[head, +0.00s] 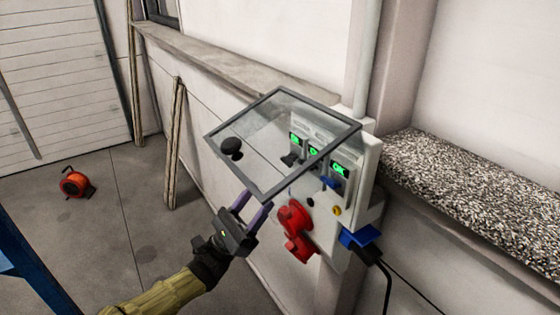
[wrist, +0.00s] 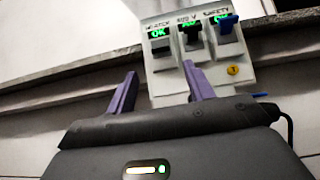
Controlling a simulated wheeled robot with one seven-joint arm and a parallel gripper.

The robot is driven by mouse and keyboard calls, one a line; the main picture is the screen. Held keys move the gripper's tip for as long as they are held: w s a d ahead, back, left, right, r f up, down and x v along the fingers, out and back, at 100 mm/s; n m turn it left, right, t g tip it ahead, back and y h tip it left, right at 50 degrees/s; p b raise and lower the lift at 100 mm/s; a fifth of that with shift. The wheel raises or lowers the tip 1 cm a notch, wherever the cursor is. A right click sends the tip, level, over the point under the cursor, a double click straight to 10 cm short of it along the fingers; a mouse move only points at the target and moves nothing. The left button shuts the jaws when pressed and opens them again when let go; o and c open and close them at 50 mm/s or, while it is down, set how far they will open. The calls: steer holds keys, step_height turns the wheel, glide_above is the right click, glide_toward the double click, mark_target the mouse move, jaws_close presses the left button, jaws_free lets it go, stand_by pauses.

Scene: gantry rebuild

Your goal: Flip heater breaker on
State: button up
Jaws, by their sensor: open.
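A pale breaker box (head: 362,165) is on the wall, with its clear, grey-framed cover (head: 320,104) raised. Three breakers with green-lit displays sit side by side: left (head: 295,140), middle (head: 314,153) and right (head: 339,170). The wrist view also shows the left (wrist: 157,47), middle (wrist: 189,40) and right (wrist: 226,46) breakers. The right one has a blue lever (wrist: 228,21); the other two have dark levers. My gripper (head: 256,202) is open and empty, below the cover's lower edge and apart from the breakers.
A red socket or switch (head: 295,230) protrudes from the box front, beside a yellow button (head: 337,211). A blue plug (head: 360,238) with a black cable is at lower right. A black knob (head: 231,148) is on the cover. A speckled ledge (head: 470,190) lies right.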

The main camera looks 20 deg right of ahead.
steer(key=p+x, duration=0.3)
steer(key=x, duration=0.6)
steer(key=c, duration=1)
steer(key=shift+p, duration=0.35)
